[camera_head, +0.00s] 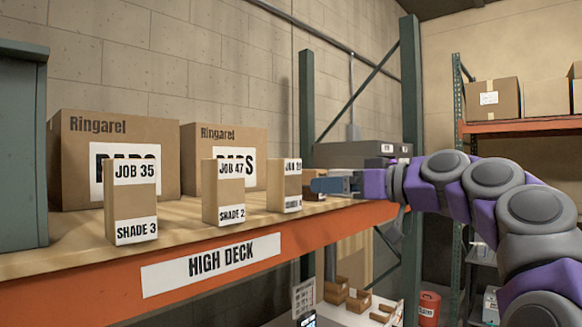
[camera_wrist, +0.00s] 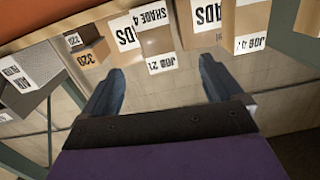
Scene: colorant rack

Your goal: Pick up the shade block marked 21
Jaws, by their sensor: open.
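The block marked JOB 21 (camera_head: 275,187) is a small upright tan carton with white labels, on the high deck (camera_head: 85,243). In the wrist view, which is upside down, the JOB 21 block (camera_wrist: 155,41) shows its JOB 21 and SHADE 4 labels. My gripper (camera_head: 328,185) is just right of that block in the head view. In the wrist view my gripper (camera_wrist: 160,72) is open and empty, its blue fingers spread to either side of the block's line. The block appears beyond the fingertips, apart from them.
The JOB 47 block (camera_head: 223,192) and JOB 35 block (camera_head: 130,201) stand to the left. Two large Ringarel boxes (camera_head: 113,130) (camera_head: 224,138) stand behind. A carton marked 320 (camera_wrist: 90,51) sits at left in the wrist view. A green post (camera_head: 307,100) rises behind my gripper.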

